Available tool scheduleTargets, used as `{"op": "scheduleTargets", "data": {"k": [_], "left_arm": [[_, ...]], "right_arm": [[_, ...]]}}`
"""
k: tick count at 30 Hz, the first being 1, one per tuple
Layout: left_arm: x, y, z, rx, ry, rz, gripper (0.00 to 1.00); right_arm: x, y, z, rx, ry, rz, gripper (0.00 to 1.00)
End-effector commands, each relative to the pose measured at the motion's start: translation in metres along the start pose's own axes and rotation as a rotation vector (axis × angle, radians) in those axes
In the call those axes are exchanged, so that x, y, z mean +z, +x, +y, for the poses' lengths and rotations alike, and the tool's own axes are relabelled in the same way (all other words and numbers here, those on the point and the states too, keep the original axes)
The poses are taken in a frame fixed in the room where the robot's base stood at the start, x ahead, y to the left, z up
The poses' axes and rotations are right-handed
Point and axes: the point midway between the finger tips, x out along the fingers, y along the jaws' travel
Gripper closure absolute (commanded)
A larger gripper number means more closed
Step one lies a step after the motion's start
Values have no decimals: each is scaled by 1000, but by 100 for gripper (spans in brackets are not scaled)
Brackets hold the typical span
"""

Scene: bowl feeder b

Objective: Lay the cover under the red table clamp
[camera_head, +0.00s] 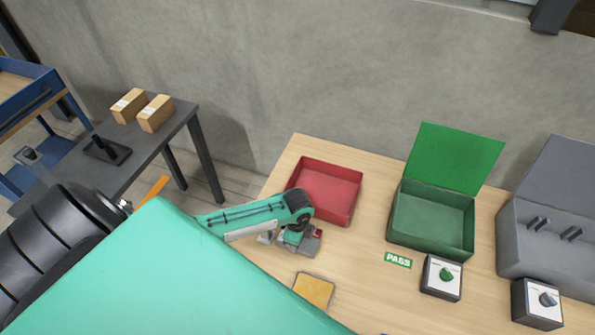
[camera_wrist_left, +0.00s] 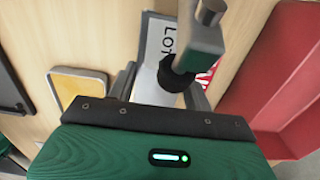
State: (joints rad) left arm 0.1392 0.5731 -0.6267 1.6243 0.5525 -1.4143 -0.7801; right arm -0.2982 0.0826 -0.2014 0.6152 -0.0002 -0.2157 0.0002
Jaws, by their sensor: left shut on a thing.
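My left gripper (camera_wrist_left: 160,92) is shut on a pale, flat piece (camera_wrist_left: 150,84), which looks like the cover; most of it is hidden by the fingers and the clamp. A metal arm with a grey-green block and a black rubber tip (camera_wrist_left: 180,75) crosses over the fingers and looks like part of the table clamp. A small red part (camera_head: 317,232) shows beside the gripper (camera_head: 285,239) in the head view, just in front of the red bin. Whether the cover touches the table cannot be told. My right gripper is not in view.
The red bin (camera_head: 356,205) stands close behind the gripper. A yellow pad (camera_head: 314,289) lies in front. To the right are a green box (camera_head: 398,231) with its lid up, a PASS label (camera_head: 398,260), two knob boxes and a grey box (camera_head: 507,236). A lettered card (camera_wrist_left: 154,42) lies near the clamp.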

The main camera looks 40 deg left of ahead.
Motion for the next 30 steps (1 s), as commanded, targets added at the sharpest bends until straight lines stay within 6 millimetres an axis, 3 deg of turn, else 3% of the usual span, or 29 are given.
{"op": "scheduleTargets", "data": {"k": [4,15,16,19,30], "left_arm": [[0,15,-1,-1,0,-1,82],[0,20,-1,-2,0,-1,82],[0,20,-1,-2,0,-1,48],[0,20,-1,-2,0,-1,28],[0,15,-1,-2,0,-1,28]], "right_arm": [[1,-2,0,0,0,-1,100],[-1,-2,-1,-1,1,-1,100],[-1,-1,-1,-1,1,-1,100],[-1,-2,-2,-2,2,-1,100],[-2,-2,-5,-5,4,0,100]]}}
